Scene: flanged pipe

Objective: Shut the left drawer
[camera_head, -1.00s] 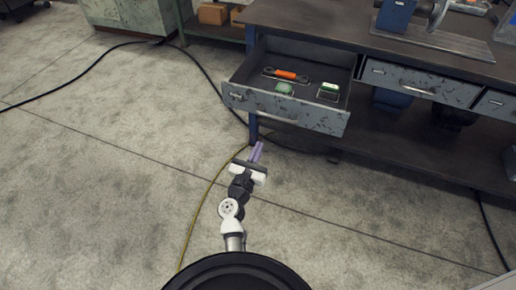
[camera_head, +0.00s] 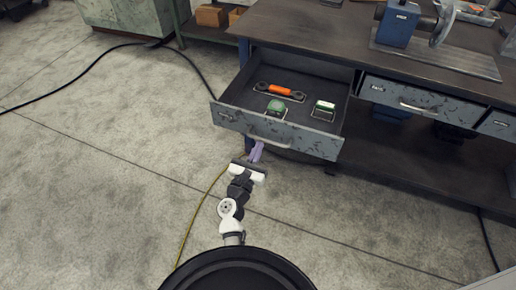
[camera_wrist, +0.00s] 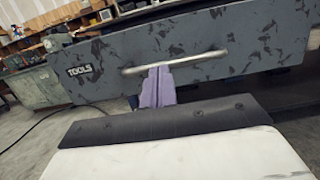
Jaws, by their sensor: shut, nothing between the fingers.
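The left drawer (camera_head: 234,120) of the workbench is pulled far out in the head view, with its contents showing. Its chipped grey front (camera_wrist: 240,40), with a "TOOLS" label and a bar handle (camera_wrist: 175,62), fills the upper wrist view. The handle also shows in the head view (camera_head: 268,139). My gripper (camera_head: 256,152) is shut and empty, just in front of the drawer front near the handle. In the wrist view the purple fingers (camera_wrist: 157,86) overlap the lower edge of the handle; I cannot tell whether they touch it.
An orange-handled tool (camera_head: 281,91), a green item (camera_head: 276,108) and a green-and-white item (camera_head: 324,107) lie in the drawer. A closed drawer (camera_head: 415,100) is to its right. A blue vise-like machine (camera_head: 397,24) stands on the bench. Cables cross the open floor at left.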

